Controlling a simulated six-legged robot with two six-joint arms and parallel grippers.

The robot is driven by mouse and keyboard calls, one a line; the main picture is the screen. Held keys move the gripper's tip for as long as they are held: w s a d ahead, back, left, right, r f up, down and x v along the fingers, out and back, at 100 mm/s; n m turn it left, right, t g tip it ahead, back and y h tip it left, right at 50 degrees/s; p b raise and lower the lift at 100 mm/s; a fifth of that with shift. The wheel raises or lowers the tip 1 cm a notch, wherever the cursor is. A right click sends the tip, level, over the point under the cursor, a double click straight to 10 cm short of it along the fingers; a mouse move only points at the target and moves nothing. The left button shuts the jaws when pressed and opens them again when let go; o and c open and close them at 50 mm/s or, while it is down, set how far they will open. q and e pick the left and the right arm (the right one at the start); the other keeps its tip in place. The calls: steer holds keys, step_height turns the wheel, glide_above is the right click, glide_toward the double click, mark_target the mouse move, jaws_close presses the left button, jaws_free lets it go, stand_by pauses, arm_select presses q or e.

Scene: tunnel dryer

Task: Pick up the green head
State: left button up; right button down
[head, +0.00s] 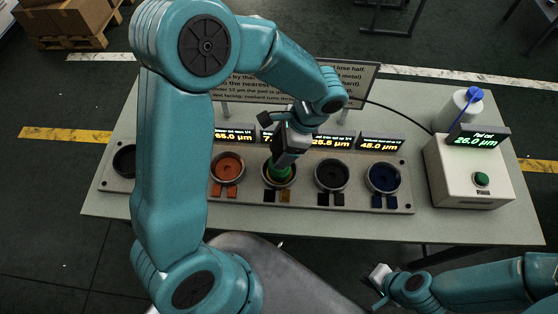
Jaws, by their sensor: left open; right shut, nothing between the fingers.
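The green head (279,173) sits in the middle round holder of the grey rack on the table. My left gripper (284,162) points down directly over it and is open. Its fingers hide part of the green head, and I cannot tell whether they touch it. My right gripper (376,283) is shut and empty near the bottom of the view, in front of the table.
An orange head (228,167), a black head (331,175) and a blue head (383,178) sit in neighbouring holders. Displays and a sign (352,78) stand behind. A box with a green button (481,179) and a white bottle (458,108) are at right.

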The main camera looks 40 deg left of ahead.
arm_select(q)
steer(key=x, duration=0.3)
steer(key=shift+w+a, duration=0.1)
steer(key=shift+w, duration=0.15)
steer(key=shift+s+f, duration=0.15)
steer(key=shift+f, duration=0.25)
steer(key=shift+c, duration=0.2)
jaws_close()
steer(key=shift+a, duration=0.1)
steer(key=shift+r, duration=0.1)
